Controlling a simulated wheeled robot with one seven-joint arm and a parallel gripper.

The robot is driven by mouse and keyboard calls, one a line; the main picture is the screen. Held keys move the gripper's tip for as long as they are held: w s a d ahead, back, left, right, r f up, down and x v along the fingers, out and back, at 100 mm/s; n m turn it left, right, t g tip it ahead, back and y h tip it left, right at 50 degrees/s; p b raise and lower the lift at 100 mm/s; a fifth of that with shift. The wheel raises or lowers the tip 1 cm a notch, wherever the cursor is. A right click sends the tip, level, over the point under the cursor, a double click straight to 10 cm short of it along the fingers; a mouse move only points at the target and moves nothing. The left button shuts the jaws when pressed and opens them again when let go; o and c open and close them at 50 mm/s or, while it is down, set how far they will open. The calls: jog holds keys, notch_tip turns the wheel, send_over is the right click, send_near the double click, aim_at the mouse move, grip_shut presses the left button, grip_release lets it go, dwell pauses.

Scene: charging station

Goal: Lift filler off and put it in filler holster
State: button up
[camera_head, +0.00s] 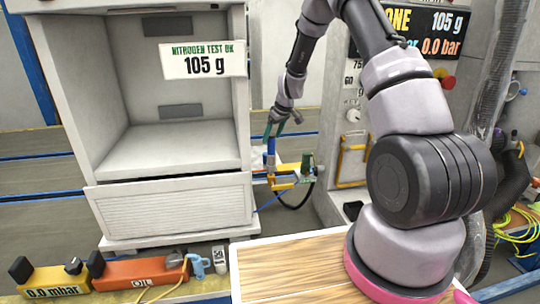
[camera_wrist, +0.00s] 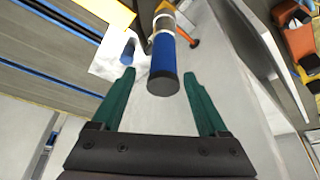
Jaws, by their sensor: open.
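The likely filler is a blue cylinder with a dark end cap (camera_wrist: 163,62), joined to a yellow fitting with a hose. In the head view its blue body (camera_head: 271,151) stands upright above the yellow fitting (camera_head: 284,184), beside the white cabinet. My gripper (camera_wrist: 159,74) is open, its green fingers on either side of the blue cylinder's capped end, with gaps visible. In the head view my gripper (camera_head: 282,124) is at the top of the blue part. I cannot tell for sure which thing is the filler holster.
The white open-fronted cabinet (camera_head: 170,205) stands left of the fitting. A grey panel with a yellow frame (camera_head: 352,163) stands to the right. In front are a wooden top (camera_head: 290,262), an orange OIL tool (camera_head: 140,272) and a yellow gauge unit (camera_head: 52,282).

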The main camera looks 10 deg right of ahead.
aim_at(269, 146)
jog(key=x, duration=0.5)
jog(key=shift+s+f, duration=0.1)
jog(key=shift+s, duration=0.25)
jog(key=shift+w+a+f, duration=0.15)
jog(key=shift+w+f, duration=0.05)
jog(key=shift+f, duration=0.2)
grip_shut()
